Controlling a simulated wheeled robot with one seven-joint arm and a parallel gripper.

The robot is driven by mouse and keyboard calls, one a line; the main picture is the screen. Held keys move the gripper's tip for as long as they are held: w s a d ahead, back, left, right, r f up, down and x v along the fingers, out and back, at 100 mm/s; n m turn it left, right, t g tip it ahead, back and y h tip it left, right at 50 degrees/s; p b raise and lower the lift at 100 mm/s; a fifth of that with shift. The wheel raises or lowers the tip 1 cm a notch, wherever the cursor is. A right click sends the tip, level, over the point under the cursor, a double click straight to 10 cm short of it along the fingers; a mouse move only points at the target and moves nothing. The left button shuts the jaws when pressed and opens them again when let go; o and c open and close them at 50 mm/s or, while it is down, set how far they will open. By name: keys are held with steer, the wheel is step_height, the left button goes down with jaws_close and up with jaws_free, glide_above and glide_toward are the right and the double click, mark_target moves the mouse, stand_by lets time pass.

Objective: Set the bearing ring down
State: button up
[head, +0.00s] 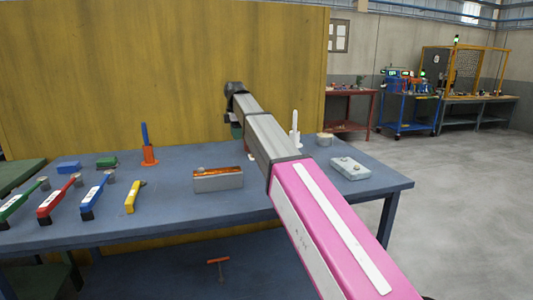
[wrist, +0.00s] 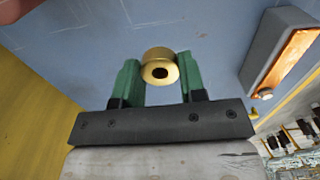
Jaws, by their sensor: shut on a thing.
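The bearing ring (wrist: 160,54) is a short brass-coloured ring with a dark hole. In the wrist view it sits between the green fingertips of my gripper (wrist: 159,74), which is shut on it. The blue table top (wrist: 215,25) shows behind the ring; I cannot tell how high above it the ring is. In the head view my gripper (head: 236,131) shows only as a bit of green at the far end of my arm, over the back of the table (head: 185,222). The ring is hidden there.
A grey box with an orange inside (head: 218,182) stands near the gripper. A white upright peg (head: 295,128), a round tin (head: 324,139) and a pale grey box (head: 351,168) are to the right. An orange stand (head: 149,156) and several coloured tools are left. A yellow wall (head: 130,70) closes the back.

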steer(key=w+d+f, duration=0.4)
steer(key=w+d, duration=0.1)
steer(key=w+d+f, duration=0.2)
steer(key=d, duration=0.1)
steer(key=shift+w+f, duration=0.15)
steer(key=shift+f, duration=2.15)
steer(key=shift+f, duration=0.1)
steer(key=o, duration=1)
steer(key=shift+c, duration=0.2)
step_height(320, 180, up, 12)
